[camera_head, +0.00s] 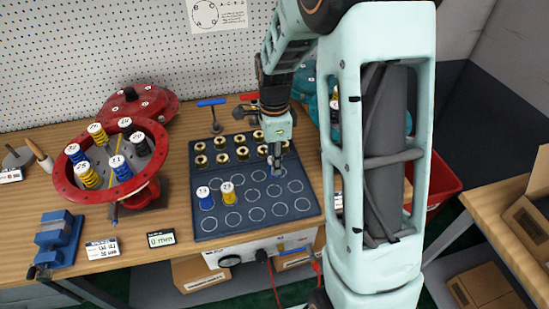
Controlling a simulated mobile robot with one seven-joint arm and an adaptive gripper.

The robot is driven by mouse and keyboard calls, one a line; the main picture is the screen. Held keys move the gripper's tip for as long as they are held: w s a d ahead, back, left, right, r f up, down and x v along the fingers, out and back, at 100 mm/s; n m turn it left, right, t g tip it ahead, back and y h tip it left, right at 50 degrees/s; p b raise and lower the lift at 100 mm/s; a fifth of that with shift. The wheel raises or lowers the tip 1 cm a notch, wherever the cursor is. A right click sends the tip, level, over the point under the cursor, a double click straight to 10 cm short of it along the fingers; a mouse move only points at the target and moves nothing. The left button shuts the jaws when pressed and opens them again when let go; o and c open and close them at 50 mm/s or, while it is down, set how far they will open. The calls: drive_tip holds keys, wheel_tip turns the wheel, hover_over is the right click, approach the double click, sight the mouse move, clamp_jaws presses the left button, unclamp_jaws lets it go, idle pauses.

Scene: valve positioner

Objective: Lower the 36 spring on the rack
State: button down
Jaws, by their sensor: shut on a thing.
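The rack (206,228) is a dark tray with rows of round marked spots, lying on the wooden bench. My gripper (275,162) points down over its middle-right part. It is shut on a small spring (276,171), mostly hidden by the fingers; its number is not readable. I cannot tell whether the spring touches the rack. A blue spring (205,199) and a yellow spring (229,195) with white numbered tops stand on the rack's left side. Several brass cups (221,143) fill the rack's back rows.
Left of the rack, a red round housing (141,190) holds several blue, yellow and black numbered springs. A red cover (139,104) lies behind it. A blue vise (59,238) and a small display (161,238) sit at the front. Spots in the rack's front rows are empty.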

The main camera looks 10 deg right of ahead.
drive_tip(key=shift+f+b, duration=1.45)
drive_tip(key=shift+f, duration=0.9)
drive_tip(key=shift+f+b, duration=1.25)
drive_tip(key=shift+f, duration=0.35)
drive_tip(key=c, duration=1.5)
unclamp_jaws()
wheel_tip(320, 180, up, 12)
drive_tip(key=shift+r, duration=0.1)
drive_tip(key=shift+w, duration=0.1)
